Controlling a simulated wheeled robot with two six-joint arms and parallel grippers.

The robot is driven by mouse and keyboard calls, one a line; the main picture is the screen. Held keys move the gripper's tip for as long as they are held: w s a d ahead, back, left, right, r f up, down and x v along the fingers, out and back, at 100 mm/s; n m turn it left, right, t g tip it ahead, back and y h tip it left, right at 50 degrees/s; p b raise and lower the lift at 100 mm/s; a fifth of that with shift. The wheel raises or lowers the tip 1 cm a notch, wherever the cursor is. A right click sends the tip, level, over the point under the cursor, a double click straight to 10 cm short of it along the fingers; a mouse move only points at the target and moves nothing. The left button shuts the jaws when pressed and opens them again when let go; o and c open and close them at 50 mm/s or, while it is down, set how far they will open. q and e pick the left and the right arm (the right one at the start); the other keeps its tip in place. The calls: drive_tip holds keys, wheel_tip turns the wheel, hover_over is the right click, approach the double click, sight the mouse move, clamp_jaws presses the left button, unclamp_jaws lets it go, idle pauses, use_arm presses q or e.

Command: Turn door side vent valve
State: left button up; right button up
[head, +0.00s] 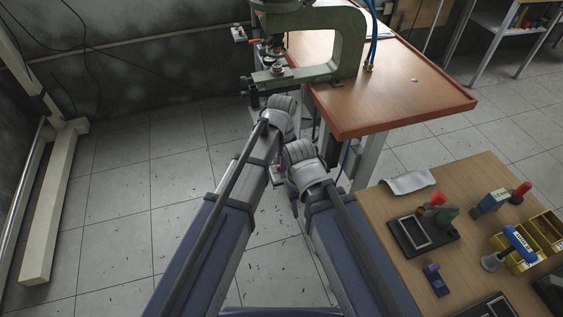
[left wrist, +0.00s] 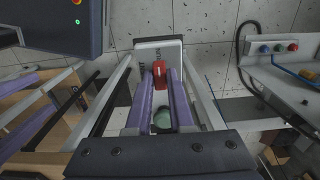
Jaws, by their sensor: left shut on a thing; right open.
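The red valve handle (left wrist: 160,73) sits between the purple finger pads of my left gripper (left wrist: 161,84), at their tips in the left wrist view. The gripper is shut on it. A pale, lettered piece (left wrist: 158,45) lies just beyond the handle. A green rounded part (left wrist: 162,118) shows between the pads. In the head view my left gripper (head: 279,112) is below the green press arm; its wrist hides the fingertips and the handle. My right gripper (head: 303,160) is lower and to the right, open, with its fingers mostly hidden.
A green C-shaped press (head: 347,45) stands by a brown-topped table (head: 385,95), right of my left gripper. A wooden bench (head: 385,210) with trays and tools is at the lower right. The tiled floor at left is mostly clear. A button panel (left wrist: 285,80) is at right in the wrist view.

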use_arm(q)
clamp_jaws()
